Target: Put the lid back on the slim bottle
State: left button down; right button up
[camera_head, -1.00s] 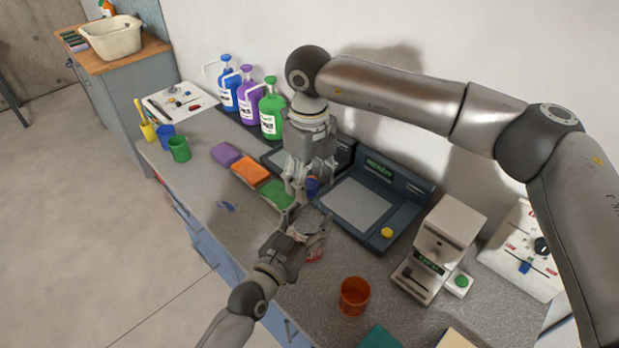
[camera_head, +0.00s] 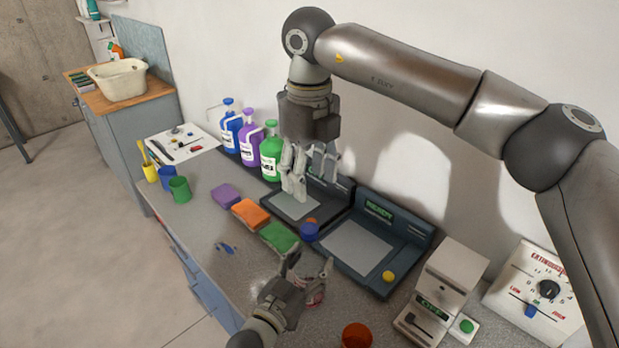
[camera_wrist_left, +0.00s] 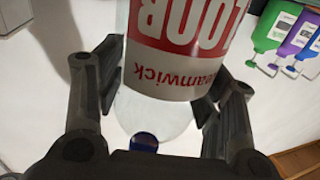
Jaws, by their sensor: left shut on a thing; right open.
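My right gripper (camera_head: 310,180) is open and empty above the lid.
Dark scale-like devices (camera_head: 362,250) stand behind the bottle. Green (camera_head: 278,237), orange (camera_head: 251,214) and purple (camera_head: 226,197) sponges lie to the left. Large jugs (camera_head: 271,155) line the wall.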

pick_arm(q)
jog(key=shift+c, duration=1.5)
grip_release()
jog(key=v, duration=1.2)
